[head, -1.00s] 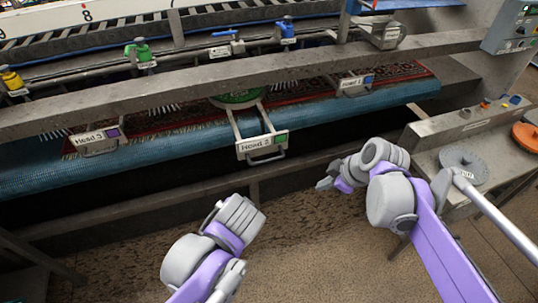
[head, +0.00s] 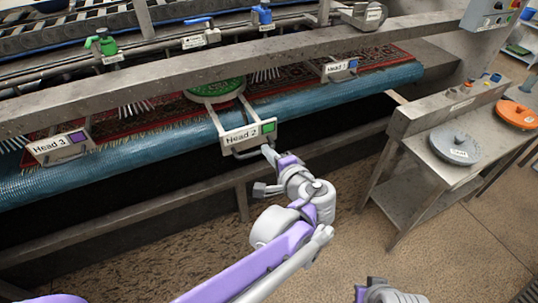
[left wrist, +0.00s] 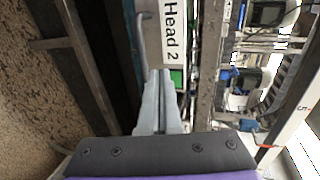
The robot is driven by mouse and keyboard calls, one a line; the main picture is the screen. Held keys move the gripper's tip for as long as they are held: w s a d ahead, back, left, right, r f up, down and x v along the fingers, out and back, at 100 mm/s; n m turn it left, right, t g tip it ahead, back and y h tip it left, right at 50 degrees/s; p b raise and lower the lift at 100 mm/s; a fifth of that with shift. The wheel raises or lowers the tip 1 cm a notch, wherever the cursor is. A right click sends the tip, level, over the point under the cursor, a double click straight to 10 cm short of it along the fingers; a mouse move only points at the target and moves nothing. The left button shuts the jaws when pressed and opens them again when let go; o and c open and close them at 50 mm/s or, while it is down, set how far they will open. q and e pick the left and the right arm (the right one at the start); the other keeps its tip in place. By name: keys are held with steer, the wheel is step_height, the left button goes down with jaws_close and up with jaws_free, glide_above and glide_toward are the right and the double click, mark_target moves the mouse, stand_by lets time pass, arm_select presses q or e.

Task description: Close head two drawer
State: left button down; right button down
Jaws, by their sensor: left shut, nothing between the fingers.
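The Head 2 drawer (head: 241,138) is pulled out past the blue roller on two rails, with a green round brush behind its label plate. A metal handle hangs below the plate. My left gripper (head: 267,150) is shut and empty, its tips close to the handle and the lower right of the plate. In the left wrist view the shut fingers (left wrist: 158,78) point at the Head 2 plate (left wrist: 173,35), with the handle (left wrist: 143,35) alongside; I cannot tell whether they touch. Only a piece of my right arm shows at the bottom edge; its gripper is out of sight.
The Head 3 drawer (head: 60,146) and Head 1 drawer (head: 340,69) sit at either side. A grey beam (head: 130,87) runs above, and a blue roller (head: 130,155) below. A metal side table (head: 405,150) with grey and orange discs stands at right.

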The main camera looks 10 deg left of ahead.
mark_target(254, 137)
arm_select(q)
steer(key=x, duration=0.6)
steer(key=shift+w+a+f, duration=0.1)
steer(key=shift+w+a, duration=0.05)
steer(key=shift+w+a, duration=0.3)
steer(key=shift+w, duration=0.1)
steer(key=w+a+p, duration=0.2)
steer(key=w+a, duration=0.9)
steer(key=w, duration=0.5)
steer(key=shift+w+a, duration=0.2)
steer(key=shift+w, duration=0.15)
steer(key=shift+r, duration=0.25)
